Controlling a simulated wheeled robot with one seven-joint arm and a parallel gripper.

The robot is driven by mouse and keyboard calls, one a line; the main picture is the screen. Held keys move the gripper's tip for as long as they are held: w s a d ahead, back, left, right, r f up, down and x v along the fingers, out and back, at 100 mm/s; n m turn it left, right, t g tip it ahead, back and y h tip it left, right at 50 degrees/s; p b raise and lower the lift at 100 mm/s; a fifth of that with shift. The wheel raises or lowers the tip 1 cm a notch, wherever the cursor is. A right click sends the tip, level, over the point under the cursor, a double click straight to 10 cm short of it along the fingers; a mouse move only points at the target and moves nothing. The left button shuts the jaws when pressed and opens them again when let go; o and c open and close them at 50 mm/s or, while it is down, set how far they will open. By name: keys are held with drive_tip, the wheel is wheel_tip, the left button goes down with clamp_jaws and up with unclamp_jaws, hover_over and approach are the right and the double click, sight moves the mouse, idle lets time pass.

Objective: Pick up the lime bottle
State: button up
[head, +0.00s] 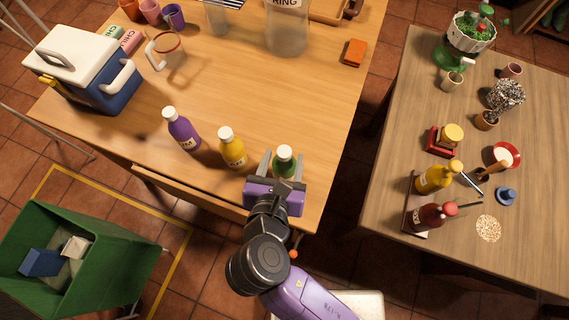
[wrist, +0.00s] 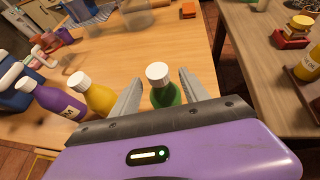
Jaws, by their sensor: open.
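A green bottle (head: 284,163) with a white cap, the one that fits the lime bottle, stands upright near the front right of the wooden table; its label is hidden. My gripper (head: 284,157) is open, with one finger on each side of this bottle. In the wrist view the green bottle (wrist: 165,95) shows between the fingers of my gripper (wrist: 160,76), with its lower part hidden behind the gripper body. I cannot tell whether either finger touches it.
A yellow bottle (head: 232,151) stands close left of my gripper, and a purple bottle (head: 183,134) farther left. The table's (head: 315,110) middle is clear. A second table (head: 395,135) lies right.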

drive_tip(key=shift+x, duration=1.35)
clamp_jaws()
drive_tip(key=shift+a, duration=0.1)
